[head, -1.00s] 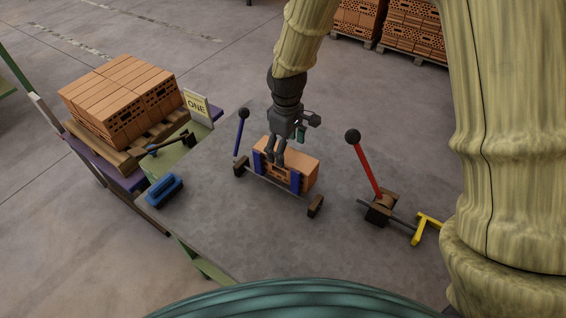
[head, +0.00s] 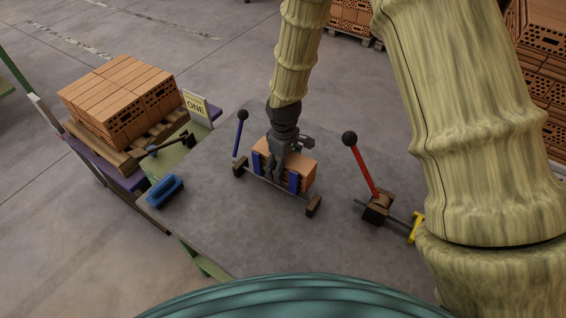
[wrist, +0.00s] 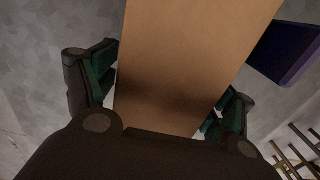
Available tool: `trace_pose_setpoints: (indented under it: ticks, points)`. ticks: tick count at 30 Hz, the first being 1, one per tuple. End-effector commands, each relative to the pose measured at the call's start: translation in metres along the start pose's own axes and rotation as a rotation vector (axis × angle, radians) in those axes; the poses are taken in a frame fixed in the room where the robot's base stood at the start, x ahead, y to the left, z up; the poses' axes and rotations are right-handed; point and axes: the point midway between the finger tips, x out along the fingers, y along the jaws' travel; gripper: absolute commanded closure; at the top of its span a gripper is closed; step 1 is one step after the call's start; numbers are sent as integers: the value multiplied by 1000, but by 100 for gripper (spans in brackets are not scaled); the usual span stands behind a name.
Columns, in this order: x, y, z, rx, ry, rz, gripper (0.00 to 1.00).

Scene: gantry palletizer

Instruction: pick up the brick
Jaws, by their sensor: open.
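The orange brick (head: 304,167) sits on the grey table in a fixture with blue uprights (head: 293,182) against its near side. In the wrist view the brick's plain face (wrist: 190,60) fills the middle, between the fingers. My gripper (head: 276,178) is low at the brick, pointing down and partly covering it. In the wrist view my gripper (wrist: 163,98) is open, with one finger on each side of the brick. A gap shows on the right; contact on the left cannot be told.
A blue-handled lever (head: 239,133) stands left of the brick, and a red-handled lever (head: 361,165) right of it. A blue tool (head: 165,191) lies at the table's left edge. Stacked bricks (head: 120,92) stand on a pallet beyond. The near table is clear.

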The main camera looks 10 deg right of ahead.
Motion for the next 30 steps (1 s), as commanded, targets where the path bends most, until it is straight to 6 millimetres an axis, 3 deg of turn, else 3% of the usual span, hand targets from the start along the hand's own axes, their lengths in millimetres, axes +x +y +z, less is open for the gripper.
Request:
trace_pose_setpoints:
  ticks: [10, 24, 30]
  points:
    - [4, 0, 0, 0, 1, 0, 17]
    - [4, 0, 0, 0, 1, 0, 100]
    - [3, 0, -1, 0, 2, 1, 100]
